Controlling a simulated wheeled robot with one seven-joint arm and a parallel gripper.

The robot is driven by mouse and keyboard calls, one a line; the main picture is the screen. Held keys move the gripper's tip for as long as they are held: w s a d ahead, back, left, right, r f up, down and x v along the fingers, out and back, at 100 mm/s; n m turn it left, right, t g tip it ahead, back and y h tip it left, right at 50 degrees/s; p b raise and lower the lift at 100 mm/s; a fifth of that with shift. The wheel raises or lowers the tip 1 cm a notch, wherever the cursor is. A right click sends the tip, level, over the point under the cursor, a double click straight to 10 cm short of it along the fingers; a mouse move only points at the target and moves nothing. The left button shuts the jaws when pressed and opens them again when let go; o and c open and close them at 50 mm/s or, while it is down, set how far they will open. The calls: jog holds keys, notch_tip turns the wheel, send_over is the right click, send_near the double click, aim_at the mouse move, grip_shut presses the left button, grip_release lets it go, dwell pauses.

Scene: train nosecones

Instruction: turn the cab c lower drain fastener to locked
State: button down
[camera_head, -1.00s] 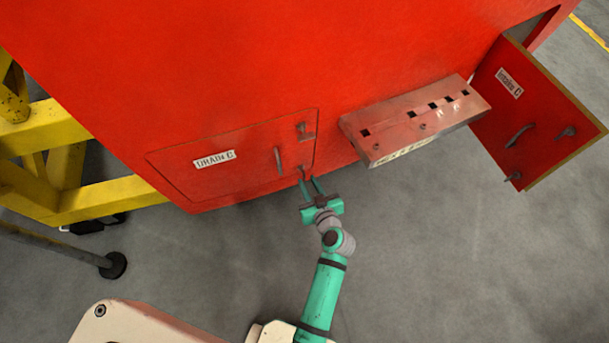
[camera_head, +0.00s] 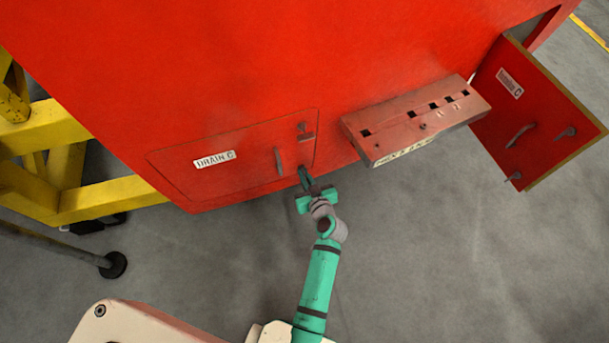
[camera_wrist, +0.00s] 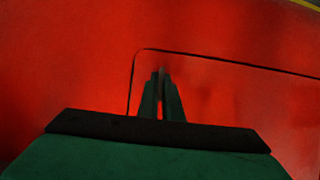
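The red DRAIN C panel (camera_head: 240,163) lies flush and closed in the red body, with a white label on it. Its lower fastener (camera_head: 301,168) is a small tab near the panel's lower right corner, largely hidden by my gripper. My gripper (camera_head: 305,177) is at this corner, its fingers close together around the fastener. In the wrist view, the two dark fingers of my gripper (camera_wrist: 161,82) stand close on either side of a thin greyish piece, the lower fastener (camera_wrist: 161,72). The fastener's exact angle is hard to tell.
The panel's upper fastener (camera_head: 304,130) and handle (camera_head: 279,162) sit close by. A red box with square holes (camera_head: 415,120) juts out at the right. The open Intake C door (camera_head: 535,120) hangs farther right. A yellow frame (camera_head: 105,197) stands at the left.

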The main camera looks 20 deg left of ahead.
jog(key=m+g+y, duration=0.1)
jog(key=m+y, duration=0.1)
jog(key=m, duration=0.1)
jog(key=shift+w+d+r, duration=0.1)
jog(key=shift+w, duration=0.05)
jog(key=shift+d+f+m+g+y, duration=0.15)
jog(key=shift+m+y, duration=0.8)
jog(key=shift+m, duration=0.75)
jog(key=shift+a+m+g+y, duration=0.1)
jog(key=shift+m+y, duration=0.8)
jog(key=shift+m, duration=0.8)
jog(key=shift+d+f+m+g+y, duration=0.15)
jog(key=shift+m+y, duration=0.8)
jog(key=shift+m, duration=0.75)
jog(key=c, duration=1.9)
grip_release()
jog(key=shift+a, duration=0.1)
jog(key=shift+c, duration=0.2)
